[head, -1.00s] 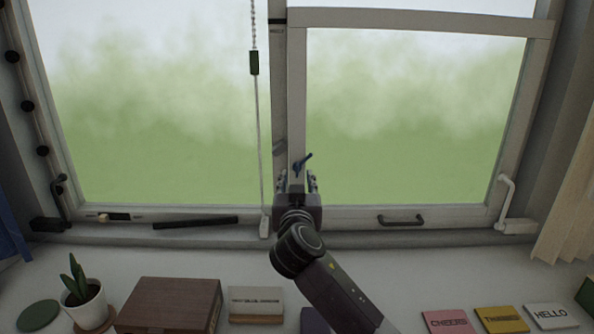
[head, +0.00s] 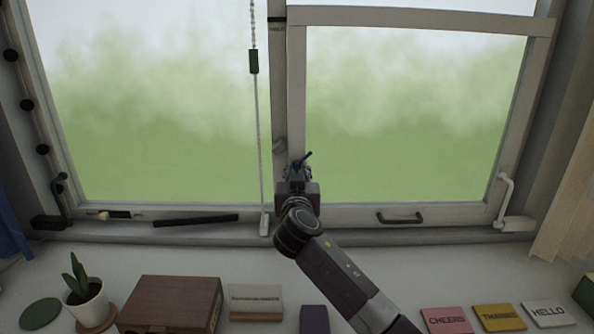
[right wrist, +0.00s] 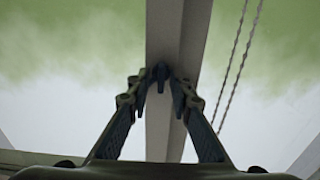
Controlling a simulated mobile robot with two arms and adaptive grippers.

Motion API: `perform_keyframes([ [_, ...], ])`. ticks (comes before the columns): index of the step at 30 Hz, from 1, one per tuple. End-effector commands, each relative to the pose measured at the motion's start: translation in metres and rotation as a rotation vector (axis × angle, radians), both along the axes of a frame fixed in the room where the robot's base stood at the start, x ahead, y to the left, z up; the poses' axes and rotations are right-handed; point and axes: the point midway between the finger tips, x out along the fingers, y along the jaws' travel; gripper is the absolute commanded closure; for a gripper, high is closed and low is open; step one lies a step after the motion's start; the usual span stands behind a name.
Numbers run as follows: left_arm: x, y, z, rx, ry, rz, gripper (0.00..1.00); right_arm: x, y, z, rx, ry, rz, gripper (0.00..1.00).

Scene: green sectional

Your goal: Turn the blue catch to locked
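The blue catch (head: 302,160) is on the upright window bar between the two panes. Its lever tilts up to the right in the head view. My right gripper (head: 299,173) is at the catch, with its fingers on either side of it. In the right wrist view the catch (right wrist: 159,72) shows as a small dark blue piece between the fingertips (right wrist: 160,84). The fingers are drawn partly together, with narrow gaps seeming to remain beside the catch. The gripper hides the lower part of the catch in the head view. My left gripper is not in view.
A pull cord with a weight (head: 264,224) hangs just left of the gripper. A black handle (head: 401,218) is on the lower right frame, and a white handle (head: 506,200) is at far right. A wooden box (head: 170,303), a potted plant (head: 85,298) and several cards stand below.

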Motion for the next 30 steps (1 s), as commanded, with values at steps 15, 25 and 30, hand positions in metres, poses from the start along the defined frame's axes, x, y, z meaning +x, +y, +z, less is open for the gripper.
perform_keyframes([
  [15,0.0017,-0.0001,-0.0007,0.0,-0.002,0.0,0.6,-0.0002,0.0009,-0.0004,-0.045,0.0,0.002,1.0],
  [25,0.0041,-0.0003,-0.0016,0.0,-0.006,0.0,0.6,-0.0002,0.0013,-0.0012,-0.268,0.002,0.001,1.0],
  [30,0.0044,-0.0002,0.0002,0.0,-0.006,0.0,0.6,-0.0003,0.0023,-0.0008,-0.43,0.002,0.002,1.0],
])
